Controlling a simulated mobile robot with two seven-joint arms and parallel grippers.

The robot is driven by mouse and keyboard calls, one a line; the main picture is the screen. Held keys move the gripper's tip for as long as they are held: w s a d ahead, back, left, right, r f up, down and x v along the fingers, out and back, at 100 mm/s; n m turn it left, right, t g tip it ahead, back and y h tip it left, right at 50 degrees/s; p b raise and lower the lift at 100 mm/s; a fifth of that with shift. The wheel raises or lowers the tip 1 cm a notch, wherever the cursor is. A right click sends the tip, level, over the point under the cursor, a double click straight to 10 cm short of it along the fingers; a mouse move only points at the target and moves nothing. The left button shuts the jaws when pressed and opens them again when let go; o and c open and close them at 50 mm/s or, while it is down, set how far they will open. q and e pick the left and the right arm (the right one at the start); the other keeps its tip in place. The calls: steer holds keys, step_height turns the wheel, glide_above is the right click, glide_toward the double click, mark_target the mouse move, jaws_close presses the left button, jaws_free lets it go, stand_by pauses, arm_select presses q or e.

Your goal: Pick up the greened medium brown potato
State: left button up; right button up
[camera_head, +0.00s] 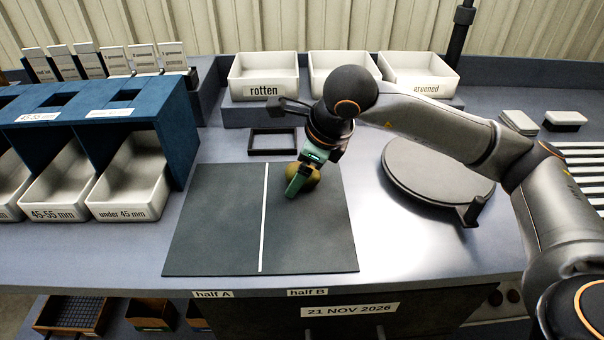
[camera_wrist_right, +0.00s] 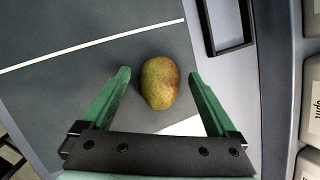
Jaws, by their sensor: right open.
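The greened brown potato (camera_wrist_right: 160,83) lies on the half B side of the dark mat (camera_head: 215,220), with green and reddish-brown patches on its skin. In the head view the potato (camera_head: 313,176) is partly hidden by my right gripper (camera_head: 294,190). In the right wrist view my right gripper (camera_wrist_right: 158,78) is open, with one green finger on each side of the potato. Gaps show between the potato and both fingers. My left gripper is not in either view.
An empty black frame (camera_head: 272,142) lies behind the mat. White bins marked rotten (camera_head: 264,90) and greened (camera_head: 418,86) stand at the back. A round dark turntable (camera_head: 425,170) is on the right. A blue rack (camera_head: 175,125) with size bins is on the left.

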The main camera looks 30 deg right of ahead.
steer(key=c, duration=1.4)
jaws_close()
steer(key=shift+r, duration=0.2)
